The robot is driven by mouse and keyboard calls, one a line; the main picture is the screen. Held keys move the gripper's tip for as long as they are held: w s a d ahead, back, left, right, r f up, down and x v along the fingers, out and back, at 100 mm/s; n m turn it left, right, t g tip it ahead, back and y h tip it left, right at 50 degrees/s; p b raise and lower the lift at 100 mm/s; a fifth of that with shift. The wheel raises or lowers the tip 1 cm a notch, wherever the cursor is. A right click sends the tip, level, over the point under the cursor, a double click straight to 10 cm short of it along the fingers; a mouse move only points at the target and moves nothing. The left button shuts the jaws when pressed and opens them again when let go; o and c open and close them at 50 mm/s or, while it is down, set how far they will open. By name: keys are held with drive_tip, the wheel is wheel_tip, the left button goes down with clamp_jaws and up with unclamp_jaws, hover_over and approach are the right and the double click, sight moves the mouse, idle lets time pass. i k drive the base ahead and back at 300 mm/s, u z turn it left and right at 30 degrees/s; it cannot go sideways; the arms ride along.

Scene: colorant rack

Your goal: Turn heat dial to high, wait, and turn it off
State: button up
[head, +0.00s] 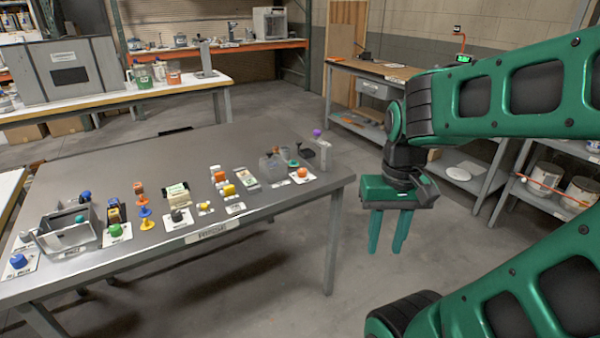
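Several small coloured dials sit on pale labelled plates along the front of the grey metal table (250,150). They include a blue dial (18,261), a green dial (115,231), a black dial (176,216) and an orange dial (302,173). The labels are too small to read, so I cannot tell which is the heat dial or how it is set. My gripper (388,235) points down with its two green fingers apart and nothing between them. It hangs to the right of the table's right edge, clear of every dial.
A grey open box (70,238) stands at the table's left end. A clear container (272,167) and a small upright stand (323,155) are near the right end. Shelves with cans (545,178) line the right side. The floor between is open.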

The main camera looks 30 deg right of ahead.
sight(302, 172)
drive_tip(key=k, duration=0.65)
drive_tip(key=z, duration=0.3)
drive_tip(key=i, duration=1.5)
drive_tip(key=z, duration=0.3)
